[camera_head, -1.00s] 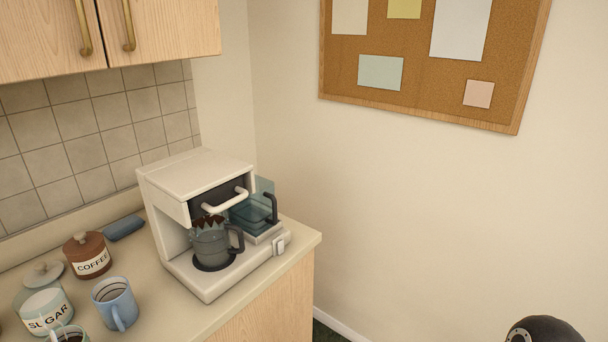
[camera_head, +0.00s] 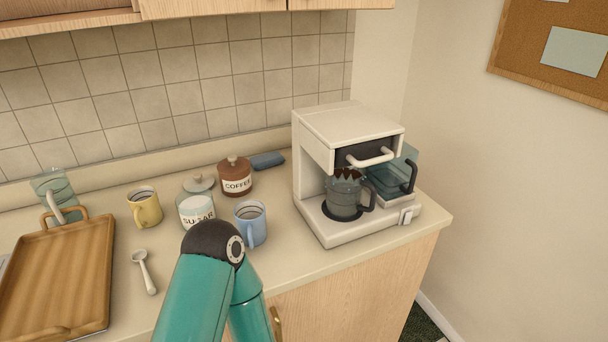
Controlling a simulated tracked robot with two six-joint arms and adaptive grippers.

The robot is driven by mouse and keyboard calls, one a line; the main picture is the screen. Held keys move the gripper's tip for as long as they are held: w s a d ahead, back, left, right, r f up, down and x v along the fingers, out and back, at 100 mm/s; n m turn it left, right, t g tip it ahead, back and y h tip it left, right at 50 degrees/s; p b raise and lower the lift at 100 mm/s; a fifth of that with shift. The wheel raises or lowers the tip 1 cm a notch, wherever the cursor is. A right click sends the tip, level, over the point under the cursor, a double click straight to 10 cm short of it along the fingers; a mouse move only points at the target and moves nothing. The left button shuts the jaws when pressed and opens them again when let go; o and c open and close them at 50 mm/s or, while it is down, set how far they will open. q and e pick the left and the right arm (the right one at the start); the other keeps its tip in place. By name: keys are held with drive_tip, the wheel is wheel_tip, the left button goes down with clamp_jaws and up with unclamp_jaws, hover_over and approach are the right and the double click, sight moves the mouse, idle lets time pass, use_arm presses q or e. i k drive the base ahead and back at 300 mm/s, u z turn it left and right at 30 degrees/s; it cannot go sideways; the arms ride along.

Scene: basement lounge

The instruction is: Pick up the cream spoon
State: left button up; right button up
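A cream spoon (camera_head: 145,271) lies on the countertop in the head view, between the wooden tray and my teal arm. Its round bowl end points to the back and its handle runs toward the counter's front. My teal arm rises in the lower middle of the view, with its dark joint in front of the sugar jar and the blue mug. Neither of my grippers shows in the frame. Nothing touches the spoon.
A wooden tray (camera_head: 62,268) lies left of the spoon. A yellow mug (camera_head: 146,209), a sugar jar (camera_head: 195,209), a blue mug (camera_head: 251,225) and a coffee jar (camera_head: 235,181) stand behind. A coffee maker (camera_head: 345,140) stands at the right end of the counter (camera_head: 330,258).

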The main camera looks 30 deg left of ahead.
sight(139, 256)
drive_tip(key=z, duration=1.1)
drive_tip(key=i, duration=0.15)
drive_tip(key=u, duration=2.9)
drive_tip(key=k, duration=0.8)
drive_tip(key=u, duration=0.25)
drive_tip(key=i, duration=0.8)
drive_tip(key=z, duration=0.1)
